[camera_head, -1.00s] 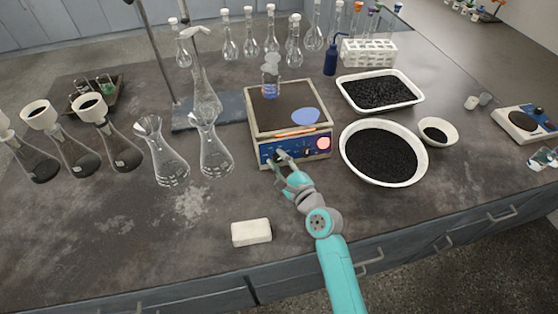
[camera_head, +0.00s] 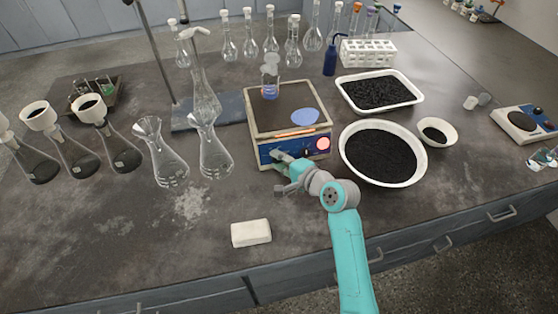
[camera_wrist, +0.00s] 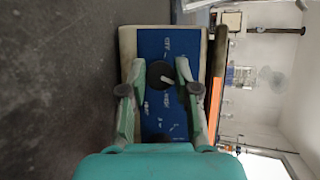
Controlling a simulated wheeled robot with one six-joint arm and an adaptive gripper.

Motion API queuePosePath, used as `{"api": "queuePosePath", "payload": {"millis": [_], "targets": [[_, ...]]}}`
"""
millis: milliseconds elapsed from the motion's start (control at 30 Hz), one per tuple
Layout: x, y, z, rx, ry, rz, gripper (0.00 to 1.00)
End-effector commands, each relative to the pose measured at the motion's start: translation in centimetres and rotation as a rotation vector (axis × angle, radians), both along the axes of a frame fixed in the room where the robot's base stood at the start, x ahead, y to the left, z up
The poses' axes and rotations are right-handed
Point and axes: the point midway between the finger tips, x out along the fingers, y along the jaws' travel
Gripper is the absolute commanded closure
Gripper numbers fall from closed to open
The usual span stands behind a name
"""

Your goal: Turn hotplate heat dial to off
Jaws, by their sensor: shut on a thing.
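The hotplate (camera_head: 262,122) stands mid-table with a dark top and a blue front panel, which also shows in the wrist view (camera_wrist: 178,42). A round dark heat dial (camera_wrist: 159,75) with a pale pointer sits on that panel. In the wrist view its pointer points to the right, with small white lettering around it. My gripper (camera_wrist: 160,76) is shut on the dial, one finger on each side. In the head view my gripper (camera_head: 277,163) is at the left part of the front panel and hides the dial. A glowing red round light (camera_head: 323,143) is at the panel's right.
A flask with blue liquid (camera_head: 270,90) stands on the hotplate, beside a blue disc (camera_head: 305,117). A basin of black grains (camera_head: 345,160) is close on the right. Glass flasks (camera_head: 216,160) stand on the left. A white block (camera_head: 251,233) lies in front; the table around it is clear.

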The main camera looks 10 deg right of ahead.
Motion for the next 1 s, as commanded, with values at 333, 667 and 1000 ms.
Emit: {"api": "queuePosePath", "payload": {"millis": [333,667,1000], "targets": [[0.09,0.03,0.2,-0.305,-0.001,0.122,1.0],[0.1,0.12,0.25,-0.596,-0.001,0.239,1.0],[0.13,0.22,0.33,-0.896,-0.002,0.36,1.0]]}}
